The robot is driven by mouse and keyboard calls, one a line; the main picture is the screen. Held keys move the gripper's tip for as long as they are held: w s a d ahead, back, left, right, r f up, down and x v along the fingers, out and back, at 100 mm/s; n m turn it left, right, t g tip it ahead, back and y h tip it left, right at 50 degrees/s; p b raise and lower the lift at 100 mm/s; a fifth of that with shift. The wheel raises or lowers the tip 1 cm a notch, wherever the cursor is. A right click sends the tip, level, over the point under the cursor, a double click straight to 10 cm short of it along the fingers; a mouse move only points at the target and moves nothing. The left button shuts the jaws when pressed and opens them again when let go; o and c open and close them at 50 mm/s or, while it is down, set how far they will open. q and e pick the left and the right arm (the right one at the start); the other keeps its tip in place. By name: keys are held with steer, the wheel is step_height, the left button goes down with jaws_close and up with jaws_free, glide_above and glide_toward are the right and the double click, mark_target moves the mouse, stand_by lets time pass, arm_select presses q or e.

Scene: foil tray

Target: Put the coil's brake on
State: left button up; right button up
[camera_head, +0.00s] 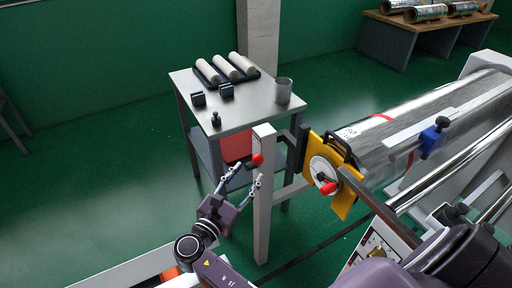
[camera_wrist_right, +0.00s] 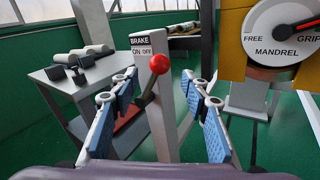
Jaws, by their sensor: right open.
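The brake post (camera_head: 262,205) stands beside the coil (camera_head: 430,115), a large silver foil roll. In the right wrist view its label (camera_wrist_right: 146,46) reads BRAKE, ON and OFF. The brake lever's red ball knob (camera_head: 257,160) shows in the right wrist view (camera_wrist_right: 159,63) on a dark lever (camera_wrist_right: 147,95). The lever leans to the right in that view, with the knob on the OFF side. My right gripper (camera_head: 240,183) is open and empty. Its fingers (camera_wrist_right: 158,88) lie either side of the lever in the picture, apart from it. My left gripper is out of view.
A yellow plate (camera_head: 346,205) carries the mandrel dial (camera_wrist_right: 286,28), marked FREE and GRIP; its red-tipped pointer is toward GRIP. A metal table (camera_head: 240,108) with white rolls, dark blocks and a cup stands behind the post. Green floor (camera_head: 100,200) is clear at left.

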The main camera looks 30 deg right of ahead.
mark_target(256, 163)
steer(key=x, duration=0.2)
steer(key=b+x, duration=0.1)
steer(key=x, duration=0.2)
steer(key=shift+d+r, duration=0.1)
steer(key=shift+r, duration=0.15)
steer(key=shift+b+x, duration=0.45)
steer(key=shift+x, duration=0.6)
steer(key=shift+w+d+f, duration=0.15)
steer(key=shift+w+d, duration=0.05)
steer(key=shift+w, duration=0.05)
steer(key=c, duration=0.7)
jaws_close()
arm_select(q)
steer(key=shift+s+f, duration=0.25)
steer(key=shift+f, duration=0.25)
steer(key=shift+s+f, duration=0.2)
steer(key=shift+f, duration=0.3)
